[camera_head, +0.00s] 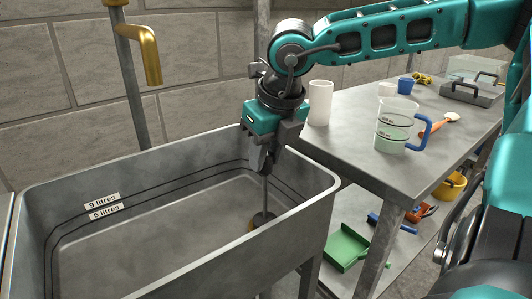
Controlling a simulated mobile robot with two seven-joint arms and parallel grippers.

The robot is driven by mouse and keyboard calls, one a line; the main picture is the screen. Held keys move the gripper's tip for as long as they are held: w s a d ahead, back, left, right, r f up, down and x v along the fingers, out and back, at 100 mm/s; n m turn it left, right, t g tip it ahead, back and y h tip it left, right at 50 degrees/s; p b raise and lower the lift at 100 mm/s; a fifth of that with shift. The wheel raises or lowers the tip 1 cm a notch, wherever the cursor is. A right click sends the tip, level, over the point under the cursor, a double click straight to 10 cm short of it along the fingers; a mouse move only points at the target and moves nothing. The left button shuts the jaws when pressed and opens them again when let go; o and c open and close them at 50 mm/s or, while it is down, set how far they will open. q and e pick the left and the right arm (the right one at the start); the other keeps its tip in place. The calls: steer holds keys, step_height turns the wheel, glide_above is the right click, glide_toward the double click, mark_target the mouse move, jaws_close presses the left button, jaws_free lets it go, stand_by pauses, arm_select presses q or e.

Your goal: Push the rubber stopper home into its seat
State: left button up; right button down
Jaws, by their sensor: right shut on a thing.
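My right gripper (262,168) points down into the grey metal basin, near its right end. It is shut on a thin upright grey stem (265,194). The stem runs down to a round brown and dark piece (257,222), which looks like the rubber stopper, low in the basin. The basin's near right rim partly hides this piece. I cannot see the seat, nor tell whether the stopper is in it. The basin (330,193) looks empty otherwise, with level lines marked 9 litres and 5 litres. My left gripper is not in view.
A brass tap (150,55) overhangs the basin's back left. A steel table (350,168) to the right carries a white cup (319,103), a measuring jug (392,135) and a wooden spoon (436,124). A green dustpan (346,248) lies on the lower shelf.

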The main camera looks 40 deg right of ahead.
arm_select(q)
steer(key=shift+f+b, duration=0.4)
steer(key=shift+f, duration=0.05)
arm_select(e)
steer(key=shift+f, duration=0.4)
steer(key=c, duration=0.8)
jaws_free()
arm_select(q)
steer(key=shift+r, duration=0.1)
arm_select(e)
steer(key=shift+p+v, duration=0.45)
steer(key=shift+v, duration=0.55)
arm_select(q)
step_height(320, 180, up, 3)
steer(key=p, duration=0.2)
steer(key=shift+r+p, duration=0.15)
steer(key=shift+p, duration=0.25)
arm_select(e)
steer(key=v, duration=1.1)
